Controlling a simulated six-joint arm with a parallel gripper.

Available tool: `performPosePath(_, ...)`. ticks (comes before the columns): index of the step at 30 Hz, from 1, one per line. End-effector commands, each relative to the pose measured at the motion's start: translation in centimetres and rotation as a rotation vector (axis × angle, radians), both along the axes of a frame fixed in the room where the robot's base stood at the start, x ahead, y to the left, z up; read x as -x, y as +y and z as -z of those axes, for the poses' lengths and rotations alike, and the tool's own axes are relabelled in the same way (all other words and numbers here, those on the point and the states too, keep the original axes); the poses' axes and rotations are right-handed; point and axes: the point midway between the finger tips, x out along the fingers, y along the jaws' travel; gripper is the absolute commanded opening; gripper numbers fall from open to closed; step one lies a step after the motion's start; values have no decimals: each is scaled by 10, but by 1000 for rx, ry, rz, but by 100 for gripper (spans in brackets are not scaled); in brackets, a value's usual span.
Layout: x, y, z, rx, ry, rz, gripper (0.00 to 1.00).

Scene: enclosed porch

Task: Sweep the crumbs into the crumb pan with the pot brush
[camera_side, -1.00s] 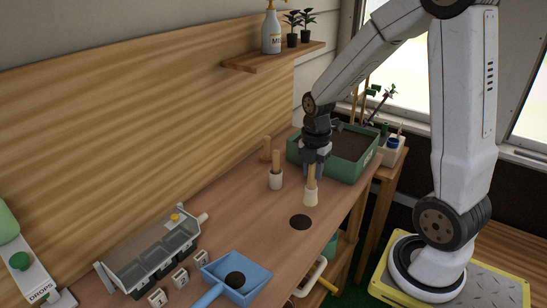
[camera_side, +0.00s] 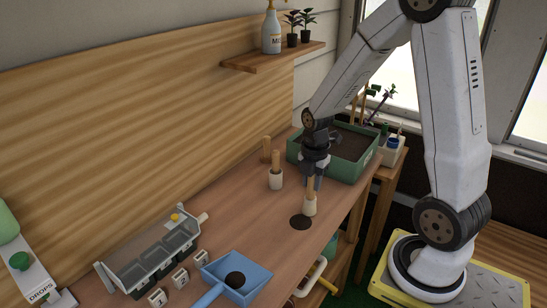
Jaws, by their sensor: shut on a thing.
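My gripper (camera_side: 314,178) is shut on the wooden handle of a brush with a pale, stubby head (camera_side: 310,207). The brush stands upright, its head low at the bench top. A flat, dark round patch (camera_side: 299,223), which looks like the crumbs, lies just in front of the head; the head's lower edge meets or overlaps the patch's far edge. The blue crumb pan (camera_side: 258,285) sits at the bench's front edge, lower in the picture, its handle pointing lower left. A similar dark round patch (camera_side: 235,279) lies in the pan.
A similar brush (camera_side: 275,180) stands left of mine, with a wooden piece (camera_side: 265,150) behind it. A green soil tray (camera_side: 357,167) is at the far end. A grey compartment box (camera_side: 150,262) and small labelled blocks (camera_side: 180,277) are left of the pan. Bench between patch and pan is clear.

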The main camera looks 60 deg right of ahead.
Motion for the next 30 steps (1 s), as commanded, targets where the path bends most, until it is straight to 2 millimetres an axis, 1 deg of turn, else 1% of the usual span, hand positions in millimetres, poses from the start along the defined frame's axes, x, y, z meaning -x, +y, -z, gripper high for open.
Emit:
performPosePath(5, 0, 4, 0, 0, 0, -2, 0)
performPosePath(30, 0, 46, 0, 0, 0, -2, 0)
